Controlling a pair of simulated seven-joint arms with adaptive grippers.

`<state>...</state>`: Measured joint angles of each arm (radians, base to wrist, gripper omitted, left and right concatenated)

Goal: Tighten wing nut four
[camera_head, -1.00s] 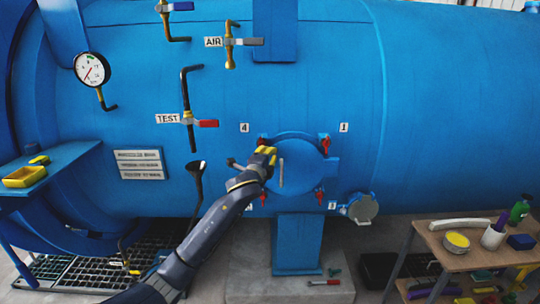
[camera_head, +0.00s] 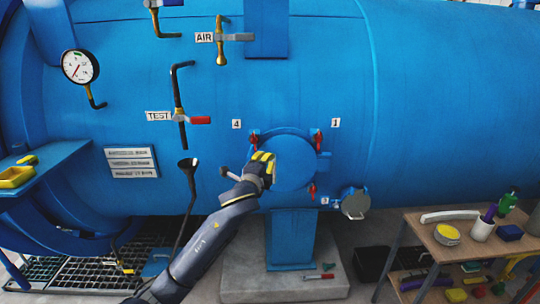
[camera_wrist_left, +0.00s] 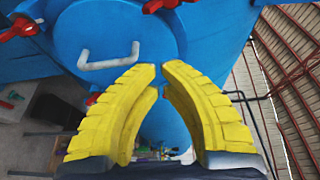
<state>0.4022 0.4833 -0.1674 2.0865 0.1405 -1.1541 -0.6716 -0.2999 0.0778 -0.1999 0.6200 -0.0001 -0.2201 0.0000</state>
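Wing nut four (camera_head: 254,141) is red and sits at the upper left of the round blue cover (camera_head: 293,163), beside label 4 (camera_head: 236,124). It also shows at the top edge of the left wrist view (camera_wrist_left: 162,5). My left gripper (camera_head: 265,157) is in front of the cover's left side, just below and right of that nut. In the left wrist view its yellow fingers (camera_wrist_left: 160,70) have a narrow gap between the tips, with nothing held. The cover's grey handle (camera_wrist_left: 108,60) lies beyond the fingertips. My right gripper is out of view.
Other red wing nuts sit at the cover's upper right (camera_head: 318,141) and lower right (camera_head: 312,191); another shows in the wrist view (camera_wrist_left: 18,28). A funnel pipe (camera_head: 188,166) stands left of my arm. A wooden table (camera_head: 455,253) with containers stands at right.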

